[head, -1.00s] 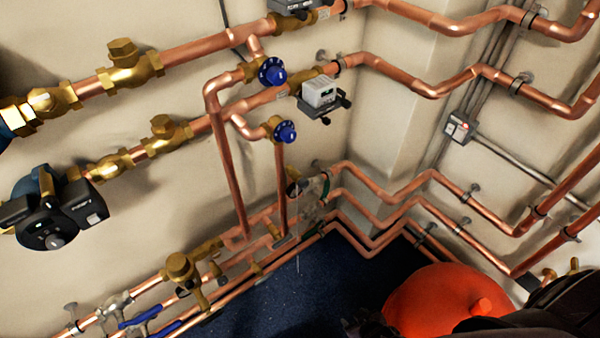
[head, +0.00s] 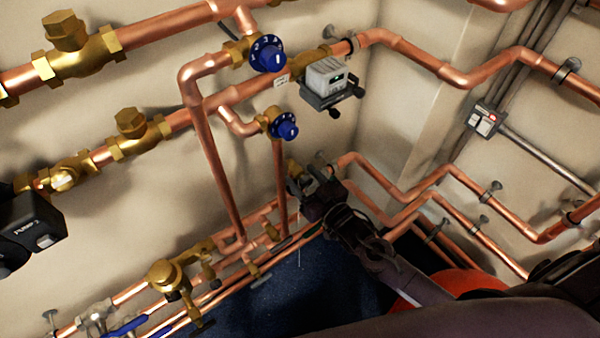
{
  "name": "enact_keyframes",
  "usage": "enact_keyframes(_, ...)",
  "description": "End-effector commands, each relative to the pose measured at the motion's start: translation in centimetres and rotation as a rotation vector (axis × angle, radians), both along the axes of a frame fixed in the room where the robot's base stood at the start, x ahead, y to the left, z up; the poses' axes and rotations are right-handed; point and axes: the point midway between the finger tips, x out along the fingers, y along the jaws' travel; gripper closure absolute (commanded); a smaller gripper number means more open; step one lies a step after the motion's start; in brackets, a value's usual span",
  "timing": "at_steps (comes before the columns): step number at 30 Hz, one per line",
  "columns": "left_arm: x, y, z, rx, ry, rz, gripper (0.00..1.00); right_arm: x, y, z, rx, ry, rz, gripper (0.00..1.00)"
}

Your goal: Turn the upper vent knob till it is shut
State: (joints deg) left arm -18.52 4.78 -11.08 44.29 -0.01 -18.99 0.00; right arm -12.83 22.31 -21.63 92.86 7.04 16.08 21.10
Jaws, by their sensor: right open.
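The upper vent knob (head: 268,55) is a blue round dial with white marks, on a brass valve at the top centre of the head view. A second, lower blue knob (head: 284,127) sits on its own brass valve below it. My right gripper (head: 309,178) is open and empty, below the lower knob and apart from both knobs. Its arm comes in from the lower right and hides part of the low pipes. My left gripper is not in view.
Copper pipes (head: 215,165) run down from the valves and along the wall. A red tank (head: 455,284) is partly hidden behind my right arm. Blue floor (head: 300,285) shows below.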

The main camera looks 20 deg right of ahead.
Motion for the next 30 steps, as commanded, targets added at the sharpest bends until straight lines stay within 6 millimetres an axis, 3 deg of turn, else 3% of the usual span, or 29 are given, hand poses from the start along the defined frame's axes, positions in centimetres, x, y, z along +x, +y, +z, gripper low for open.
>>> enact_keyframes(5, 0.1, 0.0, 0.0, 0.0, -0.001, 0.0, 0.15, 1.5, 0.5, 0.0, -0.001, 0.0, 0.0, 0.48)
enact_keyframes(14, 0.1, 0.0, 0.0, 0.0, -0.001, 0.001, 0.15, 1.7, 0.6, -0.1, -0.001, 0.002, 0.0, 0.48)
enact_keyframes(24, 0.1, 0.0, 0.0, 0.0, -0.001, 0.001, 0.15, 1.7, 0.6, -0.1, -0.002, 0.002, 0.0, 0.92)
enact_keyframes(30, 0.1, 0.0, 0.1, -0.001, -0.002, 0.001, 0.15, 1.7, 0.6, 0.0, 0.01, 0.006, -0.001, 0.92)
